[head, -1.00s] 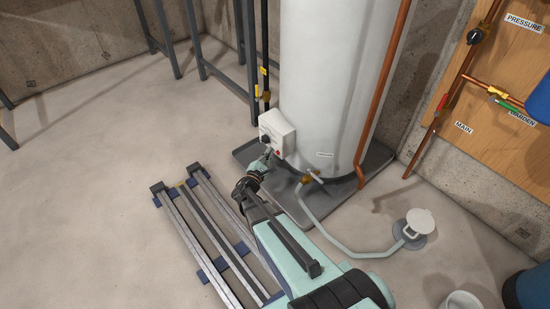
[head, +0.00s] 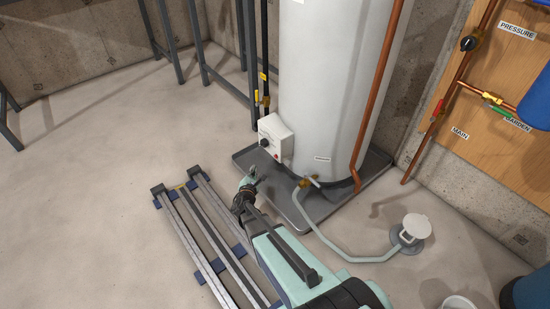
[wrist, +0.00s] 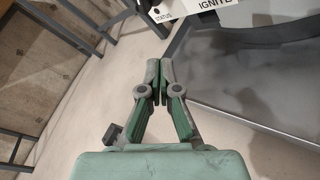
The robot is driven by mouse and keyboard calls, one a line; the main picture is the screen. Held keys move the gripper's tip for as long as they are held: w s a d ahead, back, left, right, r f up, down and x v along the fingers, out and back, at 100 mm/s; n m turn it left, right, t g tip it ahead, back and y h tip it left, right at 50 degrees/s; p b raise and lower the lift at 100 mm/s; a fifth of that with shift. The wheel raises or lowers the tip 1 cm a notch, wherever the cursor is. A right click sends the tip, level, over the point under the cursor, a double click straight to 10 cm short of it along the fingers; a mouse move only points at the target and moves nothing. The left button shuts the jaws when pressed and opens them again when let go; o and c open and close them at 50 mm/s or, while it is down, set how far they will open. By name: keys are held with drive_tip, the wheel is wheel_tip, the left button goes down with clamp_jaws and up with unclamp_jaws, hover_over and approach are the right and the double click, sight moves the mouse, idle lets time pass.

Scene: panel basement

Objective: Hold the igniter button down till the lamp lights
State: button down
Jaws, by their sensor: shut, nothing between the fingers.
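The white control box (head: 275,138) is on the lower front of the tall white tank, with a black knob (head: 264,143) on its face. A tiny red spot shows low on the face, too small to identify. My gripper (head: 252,175) is below and left of the box, apart from it. In the wrist view my gripper (wrist: 153,66) is shut and empty, its fingertips together below the box's lower edge (wrist: 205,9). That edge bears the labels IGNITE and STATUS. The igniter button is not clearly visible.
The tank (head: 325,85) stands in a grey drip tray (head: 300,208). A brass drain valve (head: 305,183) and pale hose (head: 350,257) are right of my arm. Dark pipes with yellow tags run up left of the box.

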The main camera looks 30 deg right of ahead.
drive_tip(key=w+d+b, duration=0.1)
drive_tip(key=d+b, duration=0.1)
drive_tip(key=d, duration=0.6)
drive_tip(key=shift+w+d, duration=0.1)
drive_tip(key=shift+d+f+b, duration=0.1)
drive_tip(key=shift+d+b, duration=0.2)
drive_tip(key=shift+b, duration=0.2)
idle(1.2)
drive_tip(key=shift+w+d+b, duration=0.15)
drive_tip(key=shift+d+b, duration=0.35)
drive_tip(key=shift+d, duration=0.05)
idle(3.4)
drive_tip(key=shift+a, duration=0.85)
drive_tip(key=shift+a, duration=0.1)
drive_tip(key=shift+s+a, duration=0.2)
drive_tip(key=shift+a, duration=0.6)
drive_tip(key=shift+s+a, duration=0.15)
drive_tip(key=shift+a, duration=0.65)
drive_tip(key=shift+s+a, duration=0.2)
drive_tip(key=shift+a, duration=0.6)
